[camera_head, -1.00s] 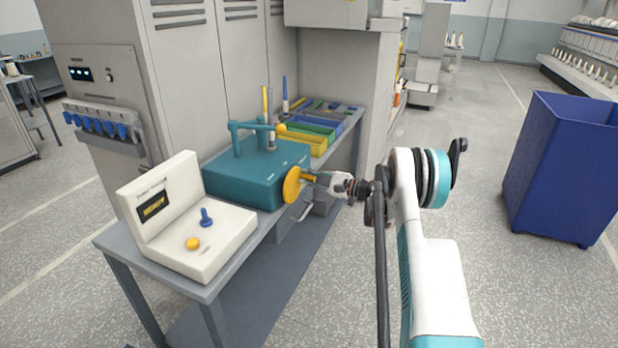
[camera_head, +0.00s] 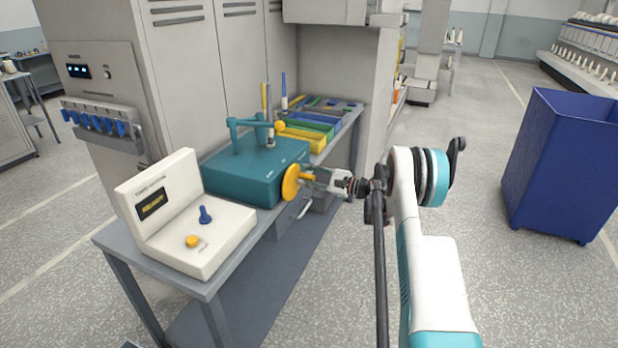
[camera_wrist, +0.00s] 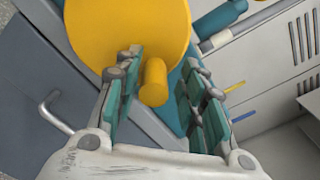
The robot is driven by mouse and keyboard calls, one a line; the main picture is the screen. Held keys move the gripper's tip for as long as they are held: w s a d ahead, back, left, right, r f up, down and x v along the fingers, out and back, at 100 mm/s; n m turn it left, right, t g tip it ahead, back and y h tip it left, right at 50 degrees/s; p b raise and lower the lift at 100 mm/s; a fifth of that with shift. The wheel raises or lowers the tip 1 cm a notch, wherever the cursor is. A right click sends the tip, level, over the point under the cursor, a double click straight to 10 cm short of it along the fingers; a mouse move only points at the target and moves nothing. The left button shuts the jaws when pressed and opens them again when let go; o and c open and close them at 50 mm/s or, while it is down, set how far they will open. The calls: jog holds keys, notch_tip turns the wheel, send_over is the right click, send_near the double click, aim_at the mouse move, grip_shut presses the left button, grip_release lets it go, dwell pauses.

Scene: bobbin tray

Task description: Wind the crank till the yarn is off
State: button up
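The crank is a yellow disc (camera_head: 291,182) with a short yellow handle peg (camera_head: 308,177), on the front of a teal box (camera_head: 250,175) on the grey bench. In the wrist view the disc (camera_wrist: 128,25) fills the upper middle, and the peg (camera_wrist: 153,82) points toward me. My gripper (camera_head: 316,178) is at the peg. In the wrist view its teal-padded fingers (camera_wrist: 160,98) are apart, one on each side of the peg. I cannot tell whether either pad touches it. A teal arm with a yellow ball (camera_head: 280,126) stands on the box. I cannot make out yarn.
A white control box (camera_head: 185,225) with a blue lever and yellow button stands at the bench's near end. Colored trays (camera_head: 302,138) lie behind the teal box. A drawer handle (camera_wrist: 54,112) sits below the crank. A blue bin (camera_head: 560,165) stands right on open floor.

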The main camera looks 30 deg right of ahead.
jog(key=shift+s, duration=0.1)
jog(key=v, duration=1.1)
jog(key=shift+s+d, duration=0.25)
jog(key=shift+s, duration=0.1)
